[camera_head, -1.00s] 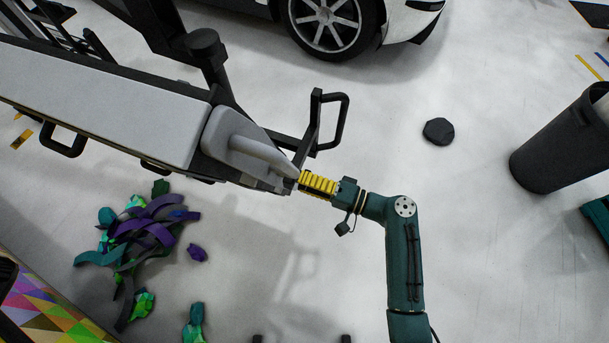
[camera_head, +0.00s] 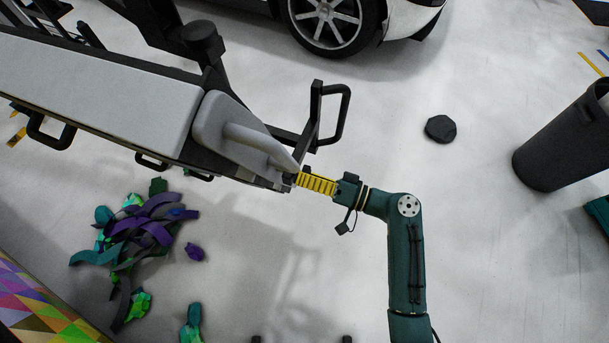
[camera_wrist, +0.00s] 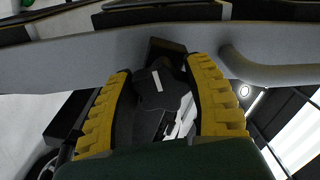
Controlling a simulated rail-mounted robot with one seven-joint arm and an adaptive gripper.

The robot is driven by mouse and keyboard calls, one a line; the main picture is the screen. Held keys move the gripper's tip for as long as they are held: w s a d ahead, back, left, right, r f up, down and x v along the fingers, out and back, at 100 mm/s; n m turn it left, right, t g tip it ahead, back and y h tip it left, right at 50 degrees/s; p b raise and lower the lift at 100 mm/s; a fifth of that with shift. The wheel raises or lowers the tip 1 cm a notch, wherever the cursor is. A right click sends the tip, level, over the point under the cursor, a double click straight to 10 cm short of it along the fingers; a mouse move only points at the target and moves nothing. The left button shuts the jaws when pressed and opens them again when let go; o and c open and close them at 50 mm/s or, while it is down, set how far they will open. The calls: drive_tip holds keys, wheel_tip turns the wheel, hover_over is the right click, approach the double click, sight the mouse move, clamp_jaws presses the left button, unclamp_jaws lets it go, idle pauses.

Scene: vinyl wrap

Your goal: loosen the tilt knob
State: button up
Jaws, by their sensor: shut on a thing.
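The tilt knob (camera_wrist: 157,88) shows in the wrist view as a black lobed knob with a white mark on it. It sits at the end face of a long grey machine (camera_head: 100,90), under a grey curved handle (camera_head: 258,141). My gripper (camera_head: 298,180) reaches it from the right in the head view, with its yellow ridged fingers at the machine's end. In the wrist view the two fingers of my gripper (camera_wrist: 162,68) stand on either side of the knob, shut on it. In the head view the knob is mostly hidden by the fingers and the machine's end.
A black bracket with a loop handle (camera_head: 343,115) stands just above my gripper. A pile of purple and green wrap strips (camera_head: 140,235) lies on the floor at left. A black bin (camera_head: 560,145) stands at right. The floor around my arm is mostly clear.

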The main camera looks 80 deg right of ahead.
drive_tip(key=shift+f, duration=0.1)
drive_tip(key=o, duration=1.2)
drive_tip(key=s, duration=0.4)
drive_tip(key=s+a, duration=0.1)
drive_tip(key=s, duration=0.7)
drive_tip(key=shift+a, duration=0.25)
